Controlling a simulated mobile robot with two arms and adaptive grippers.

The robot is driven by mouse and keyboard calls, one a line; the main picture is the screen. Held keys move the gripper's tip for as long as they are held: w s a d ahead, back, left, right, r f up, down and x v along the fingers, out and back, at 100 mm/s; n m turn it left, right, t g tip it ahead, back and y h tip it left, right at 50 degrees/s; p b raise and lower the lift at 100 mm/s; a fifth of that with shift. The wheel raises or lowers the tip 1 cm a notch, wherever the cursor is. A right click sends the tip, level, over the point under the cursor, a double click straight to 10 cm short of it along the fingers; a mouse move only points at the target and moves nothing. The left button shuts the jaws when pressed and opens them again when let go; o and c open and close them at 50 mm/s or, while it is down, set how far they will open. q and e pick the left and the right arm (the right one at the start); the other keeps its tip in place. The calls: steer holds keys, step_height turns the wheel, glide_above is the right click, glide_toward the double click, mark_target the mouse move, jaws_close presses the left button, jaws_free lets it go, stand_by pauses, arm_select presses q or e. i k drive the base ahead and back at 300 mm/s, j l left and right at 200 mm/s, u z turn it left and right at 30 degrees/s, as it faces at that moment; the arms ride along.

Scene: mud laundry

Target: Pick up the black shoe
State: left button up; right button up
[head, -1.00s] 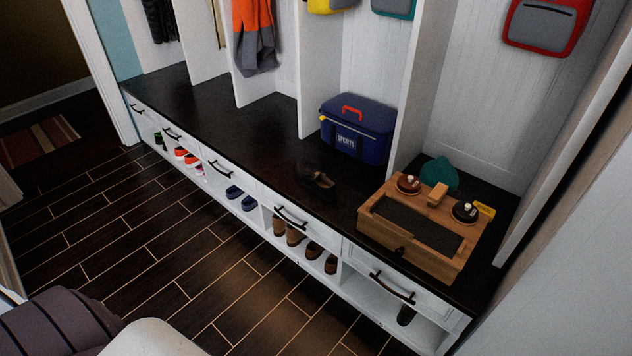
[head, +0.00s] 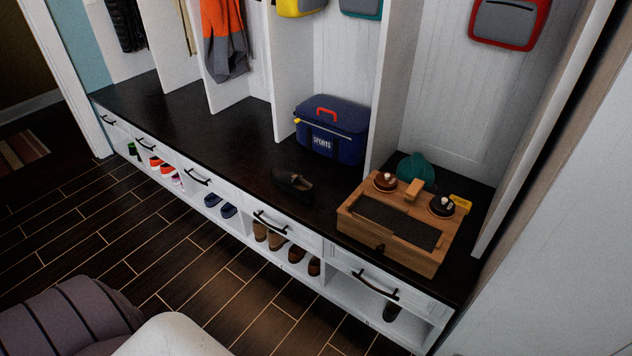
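A dark shoe (head: 293,184), black or very dark brown, lies on the dark bench top (head: 190,126). It sits left of the wooden shoe-care box (head: 354,229) and in front of the blue sports bag. It is hard to make out against the dark surface. Another single dark shoe (head: 392,311) stands in the rightmost cubby under the bench. Neither of my grippers shows in the head view.
The blue sports bag (head: 331,130) stands behind the shoe. White dividers rise from the bench. Drawers with dark handles (head: 271,222) and cubbies with several pairs of shoes (head: 269,236) line its front.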

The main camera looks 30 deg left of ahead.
mark_target(294, 183)
steer(key=j+z, duration=0.4)
steer(key=j, duration=0.15)
steer(key=j+z, duration=0.4)
steer(key=j, duration=0.15)
steer(key=i, duration=0.05)
